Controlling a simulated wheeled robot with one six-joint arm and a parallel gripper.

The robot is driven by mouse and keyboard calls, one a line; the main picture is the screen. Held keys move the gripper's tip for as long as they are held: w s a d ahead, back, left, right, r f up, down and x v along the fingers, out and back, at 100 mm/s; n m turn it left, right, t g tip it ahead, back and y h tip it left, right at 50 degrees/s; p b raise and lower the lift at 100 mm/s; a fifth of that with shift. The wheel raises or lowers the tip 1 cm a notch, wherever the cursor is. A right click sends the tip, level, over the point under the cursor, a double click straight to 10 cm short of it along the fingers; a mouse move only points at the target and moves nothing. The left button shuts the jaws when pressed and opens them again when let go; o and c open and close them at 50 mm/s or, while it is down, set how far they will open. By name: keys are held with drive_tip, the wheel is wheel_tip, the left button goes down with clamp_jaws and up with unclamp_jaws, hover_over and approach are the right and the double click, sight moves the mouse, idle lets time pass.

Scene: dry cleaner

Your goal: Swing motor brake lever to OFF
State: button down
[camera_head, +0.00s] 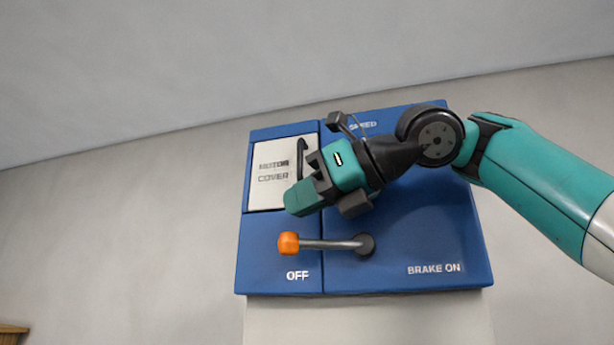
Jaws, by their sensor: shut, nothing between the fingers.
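The motor brake lever (328,244) is a grey rod on a dark round pivot, low on a blue panel (400,288). Its orange knob (288,243) points left, just above the white "OFF" label (297,275). The "BRAKE ON" label (434,268) is at the lower right of the panel. My gripper (302,198) is shut and empty. It shows above the knob and lever, in front of the panel, and appears apart from them. My arm comes in from the right and hides the middle of the panel.
A white "ROTOR COVER" plate (271,174) with a dark handle (301,155) is at the panel's upper left, partly behind my gripper. A "SPEED" label (363,126) is at the top. A wooden edge (12,331) shows at bottom left.

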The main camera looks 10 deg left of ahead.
drive_tip(key=shift+a+f+b, duration=0.25)
drive_tip(key=shift+f+b, duration=0.2)
drive_tip(key=shift+f, duration=0.05)
drive_tip(key=shift+a+f+b, duration=0.25)
drive_tip(key=shift+f+b, duration=0.15)
drive_tip(key=shift+f, duration=0.1)
drive_tip(key=shift+w+a+f, duration=0.1)
drive_tip(key=shift+f, duration=0.25)
drive_tip(key=s+d+r+p, duration=0.1)
drive_tip(key=r+p, duration=0.4)
drive_tip(key=r, duration=0.2)
drive_tip(key=s+d+r+p, duration=0.1)
drive_tip(key=s+r+p, duration=0.1)
drive_tip(key=r+p, duration=0.4)
drive_tip(key=shift+s+d+r, duration=0.2)
drive_tip(key=shift+s+r, duration=0.05)
drive_tip(key=shift+r, duration=0.45)
drive_tip(key=shift+s, duration=0.1)
